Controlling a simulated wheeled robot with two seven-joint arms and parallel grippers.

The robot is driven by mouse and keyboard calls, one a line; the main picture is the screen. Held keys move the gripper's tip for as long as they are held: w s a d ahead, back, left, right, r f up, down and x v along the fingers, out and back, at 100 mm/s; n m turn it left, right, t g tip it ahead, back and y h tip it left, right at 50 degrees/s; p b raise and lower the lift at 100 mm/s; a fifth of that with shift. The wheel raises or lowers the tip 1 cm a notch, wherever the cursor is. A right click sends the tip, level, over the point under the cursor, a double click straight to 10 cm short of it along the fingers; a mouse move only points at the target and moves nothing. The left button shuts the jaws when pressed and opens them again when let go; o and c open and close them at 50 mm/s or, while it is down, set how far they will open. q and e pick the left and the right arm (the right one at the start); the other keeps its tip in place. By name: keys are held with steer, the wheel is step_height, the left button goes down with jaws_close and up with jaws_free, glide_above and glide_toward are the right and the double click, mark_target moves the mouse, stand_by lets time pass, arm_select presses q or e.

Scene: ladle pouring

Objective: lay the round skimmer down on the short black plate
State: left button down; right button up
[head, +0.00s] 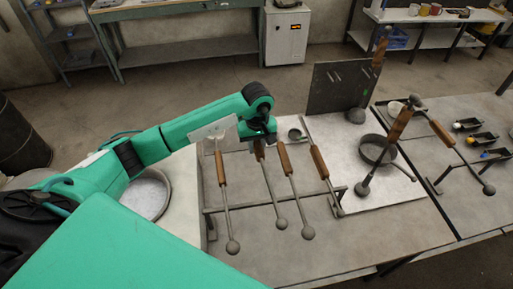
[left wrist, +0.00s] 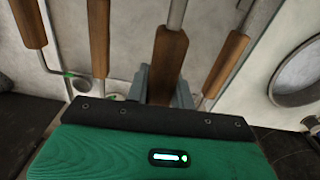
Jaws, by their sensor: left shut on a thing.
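My left gripper (head: 258,138) is shut on the wooden handle (head: 259,150) of a long-handled tool, second from the left in a row on a low metal rack. In the left wrist view its grey fingers (left wrist: 160,88) sit on both sides of that handle (left wrist: 166,55). The tool's thin shaft runs down to a rounded grey head (head: 282,225). The tools' heads look alike at this size, so I cannot tell which is the round skimmer. A dark square plate (head: 332,90) stands behind the rack; I cannot tell whether it is the short black plate. My right gripper is not visible.
Other wooden-handled tools (head: 219,168) (head: 284,158) (head: 319,162) lie close on both sides. A round pan (head: 376,150) stands on a pale sheet to the right, with upright tools near it. A large round pan (head: 147,195) is at left. Small black scoops (head: 467,124) lie far right.

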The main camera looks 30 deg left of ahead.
arm_select(q)
steer(key=shift+w+f, duration=0.1)
steer(key=shift+f, duration=0.5)
steer(key=shift+w+a+f, duration=0.15)
steer(key=shift+f, duration=0.2)
step_height(320, 180, down, 8)
steer(key=b, duration=0.3)
steer(key=shift+f, duration=0.15)
steer(key=shift+f+b, duration=0.3)
steer(key=shift+b, duration=0.25)
steer(key=c, duration=1.2)
jaws_free()
steer(key=shift+o, duration=0.4)
